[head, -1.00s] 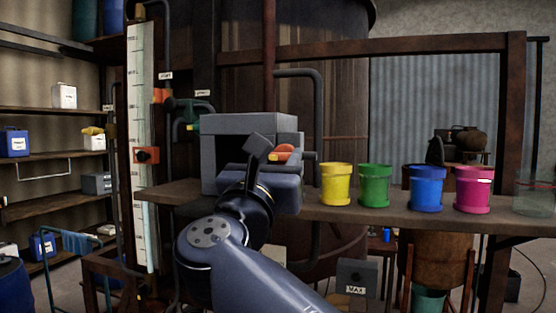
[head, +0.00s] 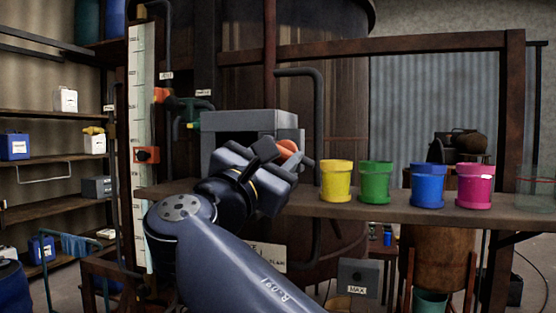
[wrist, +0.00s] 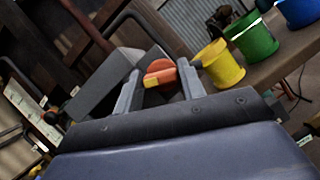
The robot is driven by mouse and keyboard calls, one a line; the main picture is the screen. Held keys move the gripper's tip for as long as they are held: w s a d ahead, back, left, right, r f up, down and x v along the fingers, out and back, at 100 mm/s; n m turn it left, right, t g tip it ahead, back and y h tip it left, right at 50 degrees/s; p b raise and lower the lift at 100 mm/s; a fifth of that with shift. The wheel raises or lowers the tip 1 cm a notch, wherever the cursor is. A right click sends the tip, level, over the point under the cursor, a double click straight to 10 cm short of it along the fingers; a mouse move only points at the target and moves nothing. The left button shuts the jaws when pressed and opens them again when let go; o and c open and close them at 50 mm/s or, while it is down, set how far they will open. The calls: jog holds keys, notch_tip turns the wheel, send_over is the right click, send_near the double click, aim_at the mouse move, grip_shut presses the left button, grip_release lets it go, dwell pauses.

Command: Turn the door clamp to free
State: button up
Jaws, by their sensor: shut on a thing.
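The door clamp is an orange-red knob (head: 287,150) on the right part of the grey box (head: 225,127) that stands on the shelf. It also shows in the wrist view (wrist: 159,72), with a yellow mark on its near side. My gripper (wrist: 158,82) has its two grey fingers on either side of the knob and is shut on it. In the head view my gripper (head: 285,165) is tilted and covers most of the box front. The wrist view is rolled, so the box leans to the left there.
Yellow (head: 336,181), green (head: 375,184), blue (head: 427,187) and magenta (head: 474,187) pots stand in a row on the shelf (head: 400,211) right of the box. A clear glass vessel (head: 535,188) is at the far right. A tall white scale (head: 142,150) stands left.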

jog(key=m+g+p, duration=0.1)
jog(key=m+g, duration=0.1)
jog(key=m, duration=0.3)
jog(key=m+g+p, duration=0.1)
jog(key=m, duration=0.3)
jog(key=m+g+p, duration=0.1)
jog(key=m+g, duration=0.1)
jog(key=m, duration=0.3)
jog(key=shift+r+m+g+h, duration=0.1)
jog(key=shift+m+g+h, duration=0.2)
jog(key=shift+h, duration=0.1)
jog(key=o, duration=1)
jog(key=shift+a, duration=0.1)
jog(key=b+v, duration=0.1)
jog(key=v, duration=0.9)
jog(key=shift+s+a, duration=0.25)
jog(key=shift+s, duration=0.1)
